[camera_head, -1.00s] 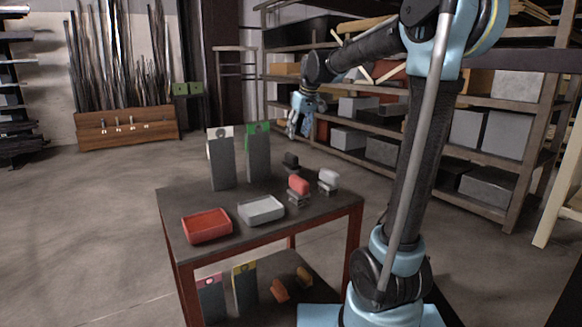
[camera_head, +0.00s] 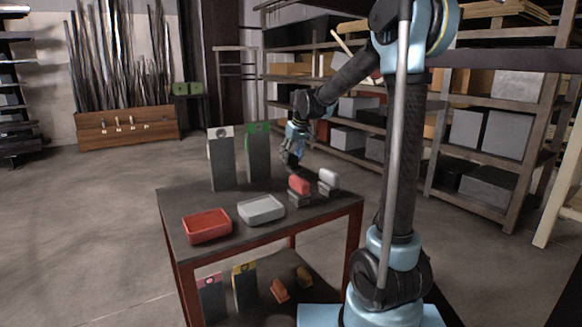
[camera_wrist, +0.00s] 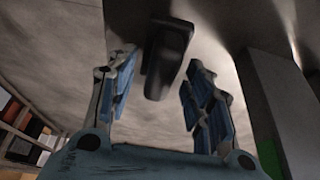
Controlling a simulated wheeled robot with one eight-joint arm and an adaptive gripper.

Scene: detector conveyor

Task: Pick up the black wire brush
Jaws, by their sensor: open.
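The black wire brush (camera_wrist: 168,52) shows in the wrist view as a dark, rounded block between the two blue fingers of my gripper (camera_wrist: 160,80). A gap shows on each side of it, and the fingers do not appear to press on it. In the head view my gripper (camera_head: 291,160) points down over the back right of the table (camera_head: 335,205). There it hides most or all of the brush.
A red brush (camera_head: 299,186) and a white brush (camera_head: 328,179) stand close in front and to the right. A tall grey panel with a green top (camera_head: 258,155) stands just left. A red tray (camera_head: 207,225) and a grey tray (camera_head: 261,209) lie at the front left.

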